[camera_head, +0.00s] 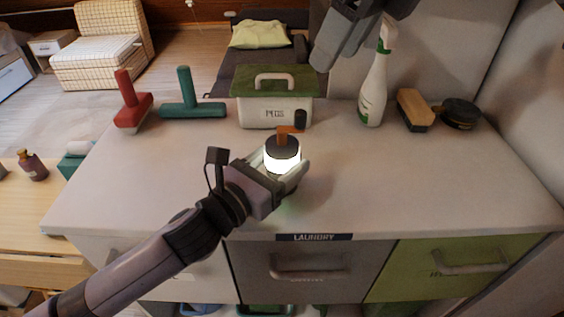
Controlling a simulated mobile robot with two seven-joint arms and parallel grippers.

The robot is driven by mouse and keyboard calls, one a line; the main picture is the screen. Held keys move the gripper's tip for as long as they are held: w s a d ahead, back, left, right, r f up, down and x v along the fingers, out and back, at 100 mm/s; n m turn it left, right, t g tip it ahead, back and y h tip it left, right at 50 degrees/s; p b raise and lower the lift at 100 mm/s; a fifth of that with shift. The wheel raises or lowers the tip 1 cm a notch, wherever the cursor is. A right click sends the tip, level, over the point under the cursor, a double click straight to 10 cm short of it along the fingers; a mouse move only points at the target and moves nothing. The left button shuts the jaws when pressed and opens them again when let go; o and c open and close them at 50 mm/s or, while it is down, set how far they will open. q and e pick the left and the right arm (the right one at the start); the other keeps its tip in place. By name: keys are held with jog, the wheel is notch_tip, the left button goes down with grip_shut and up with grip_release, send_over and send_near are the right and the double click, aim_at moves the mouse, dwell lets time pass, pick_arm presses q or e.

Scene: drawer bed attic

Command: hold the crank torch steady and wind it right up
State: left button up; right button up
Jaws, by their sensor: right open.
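The crank torch (282,158) stands upright at the middle of the white counter. Its body glows white, its top is dark, and an orange crank arm (288,130) on top reaches to the right and ends in a black knob (300,119). My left gripper (283,173) comes from the lower left and is shut around the torch's body. The torch's base is partly hidden by the fingers. My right gripper (340,45) is open at the top, above and to the right of the torch, and apart from it. Its fingers are only partly in view.
A white box with a green lid (273,82) stands just behind the torch. A red brush (130,110) and teal squeegee (192,105) are at left. A spray bottle (374,92), wooden brush (414,110) and dark tin (461,113) are at right. The counter's right front is clear.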

pick_arm(q)
jog(key=o, duration=0.5)
jog(key=v, duration=1.2)
jog(key=shift+s+a, duration=0.1)
